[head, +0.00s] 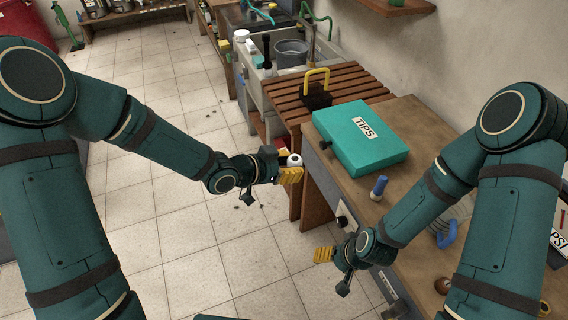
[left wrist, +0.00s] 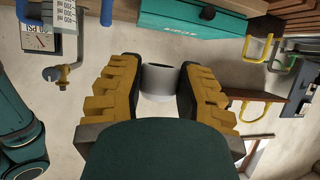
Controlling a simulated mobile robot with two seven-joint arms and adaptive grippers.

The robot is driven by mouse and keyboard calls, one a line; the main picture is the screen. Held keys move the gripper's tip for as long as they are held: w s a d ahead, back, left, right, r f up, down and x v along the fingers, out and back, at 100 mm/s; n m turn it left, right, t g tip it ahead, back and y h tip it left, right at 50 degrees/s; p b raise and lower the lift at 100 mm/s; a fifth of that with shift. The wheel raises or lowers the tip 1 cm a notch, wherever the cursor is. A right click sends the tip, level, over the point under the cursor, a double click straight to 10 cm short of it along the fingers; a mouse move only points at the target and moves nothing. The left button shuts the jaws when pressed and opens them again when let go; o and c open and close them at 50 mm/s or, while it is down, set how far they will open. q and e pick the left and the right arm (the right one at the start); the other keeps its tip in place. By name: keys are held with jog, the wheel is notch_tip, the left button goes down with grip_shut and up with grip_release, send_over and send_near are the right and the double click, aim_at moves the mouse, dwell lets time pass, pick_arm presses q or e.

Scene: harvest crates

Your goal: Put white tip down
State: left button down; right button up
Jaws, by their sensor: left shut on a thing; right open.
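The white tip (head: 295,160) is a short white cylinder with a dark hole in its end. My left gripper (head: 290,170) is shut on it and holds it in the air at the left front of the wooden bench (head: 408,112). In the left wrist view the white tip (left wrist: 160,84) sits between the two yellow fingers. A teal case (head: 360,148) labelled TIPS lies closed on the bench, right of the left gripper. My right gripper (head: 324,254) is open by the bench's front edge, lower down, and looks empty.
A small blue tip (head: 379,187) stands on the bench in front of the case. A clear jug with a blue handle (head: 447,234) is partly behind my right arm. A slatted wooden rack (head: 322,88) and a sink with a grey bucket (head: 291,52) lie beyond.

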pick_arm(q)
jog(key=shift+w+d+f+m+g+h, duration=0.5)
jog(key=shift+w+d+f+m+g, duration=0.15)
jog(key=shift+w+f+m+g, duration=0.3)
jog(key=shift+w+d+r+n+t+y, duration=0.15)
jog(key=shift+r+n+t+y, duration=0.3)
jog(key=shift+r+n+t, duration=0.25)
jog(key=shift+s+d+r+n+t+y, duration=0.1)
jog(key=shift+r+n+t+y, duration=0.35)
jog(key=shift+n+t, duration=0.25)
notch_tip(320, 180, up, 8)
jog(key=w+d+n+t+y, duration=0.1)
jog(key=n+t+y, duration=0.3)
jog(key=n+y, duration=0.5)
jog(key=shift+w+r+n+y, duration=0.15)
jog(key=shift+w+n+y, duration=0.15)
jog(key=shift+w+n, duration=0.15)
